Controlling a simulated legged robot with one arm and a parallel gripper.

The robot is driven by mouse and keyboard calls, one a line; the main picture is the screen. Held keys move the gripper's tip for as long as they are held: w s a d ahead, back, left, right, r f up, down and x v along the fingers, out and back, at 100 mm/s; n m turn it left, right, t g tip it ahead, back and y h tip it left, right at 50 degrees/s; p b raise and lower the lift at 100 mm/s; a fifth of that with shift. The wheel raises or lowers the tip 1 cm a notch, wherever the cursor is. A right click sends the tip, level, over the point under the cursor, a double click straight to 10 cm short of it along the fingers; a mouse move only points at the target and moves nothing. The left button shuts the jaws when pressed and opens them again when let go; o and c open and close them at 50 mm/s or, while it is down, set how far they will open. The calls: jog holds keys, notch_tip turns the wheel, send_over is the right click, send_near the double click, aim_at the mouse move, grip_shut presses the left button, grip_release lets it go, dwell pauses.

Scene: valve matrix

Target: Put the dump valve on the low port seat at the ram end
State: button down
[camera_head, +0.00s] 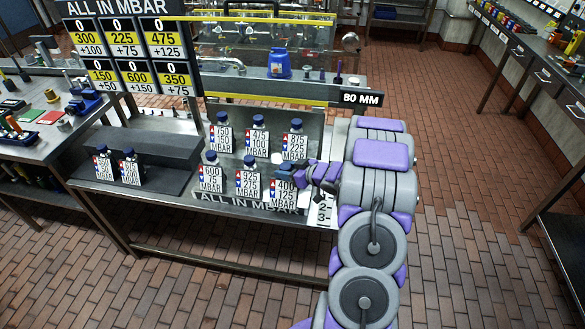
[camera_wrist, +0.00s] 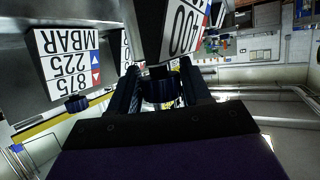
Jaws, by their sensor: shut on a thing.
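My gripper (camera_head: 300,174) reaches in from the right at the rack of valves. It is shut on the dark blue cap of the valve with the 400 card (camera_head: 283,192); the cap also shows between the fingers in the wrist view (camera_wrist: 161,88), with its card (camera_wrist: 183,28) beyond. I cannot tell whether this valve touches the rack. Beside it stand valves with cards 925/275 (camera_head: 248,184) and, behind, 875/225 (camera_head: 295,147) and 475/100 (camera_head: 260,144). Which one is the dump valve, and where the low port seat is, I cannot make out.
Two more carded valves (camera_head: 130,172) stand on the dark step at left. A board (camera_head: 120,42) headed ALL IN MBAR shows several number plates. A rig with a blue jug (camera_head: 279,66) and an 80 MM sign (camera_head: 361,98) stands behind. The brick floor at right is clear.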

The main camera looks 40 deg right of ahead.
jog(key=w+d+f+b, duration=0.1)
jog(key=d+f, duration=0.1)
jog(key=w+d+f, duration=0.2)
jog(key=shift+w+d+b, duration=0.1)
jog(key=shift+w+b, duration=0.2)
jog(key=shift+b, duration=0.1)
dwell(0.4)
jog(key=c, duration=0.5)
grip_release()
jog(key=shift+d, duration=0.25)
jog(key=shift+a, duration=0.1)
